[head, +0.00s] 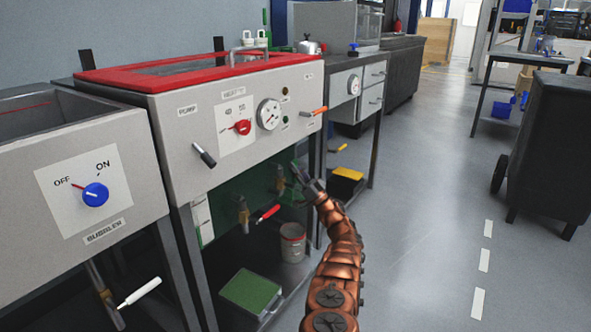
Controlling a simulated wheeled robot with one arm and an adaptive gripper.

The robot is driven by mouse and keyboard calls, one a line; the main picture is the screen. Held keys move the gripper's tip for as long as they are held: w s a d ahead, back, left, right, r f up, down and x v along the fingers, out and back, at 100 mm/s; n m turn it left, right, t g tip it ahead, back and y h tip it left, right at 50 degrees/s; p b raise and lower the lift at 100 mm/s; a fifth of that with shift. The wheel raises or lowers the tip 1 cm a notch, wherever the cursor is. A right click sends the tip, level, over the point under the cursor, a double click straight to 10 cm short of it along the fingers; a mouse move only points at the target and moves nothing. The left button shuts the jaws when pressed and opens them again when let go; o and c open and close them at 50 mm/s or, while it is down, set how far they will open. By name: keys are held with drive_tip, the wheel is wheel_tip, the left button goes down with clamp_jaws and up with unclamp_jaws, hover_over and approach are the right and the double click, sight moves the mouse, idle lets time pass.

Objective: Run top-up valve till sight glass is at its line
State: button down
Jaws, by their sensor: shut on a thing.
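My gripper (299,174) is at the end of the copper-coloured arm, under the right part of the red-topped machine. It is shut at a brass valve (280,180) there, apparently on its handle, which the fingers mostly hide. A second brass valve (243,213) with a red lever (269,212) sits lower left of the gripper, apart from it. A narrow pale upright strip with green (203,218) at the machine's left leg may be the sight glass. Its level and line are too small to read.
The red-topped machine (180,130) has a pump lever (204,155), red knob (242,127), gauge (269,114) and orange-handled lever (314,111). Below stand a grey can (292,243) and green-topped tray (251,293). A bubbler tank (62,150) stands left.

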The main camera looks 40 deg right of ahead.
drive_tip(key=c, duration=1.1)
unclamp_jaws()
drive_tip(key=v, duration=1.2)
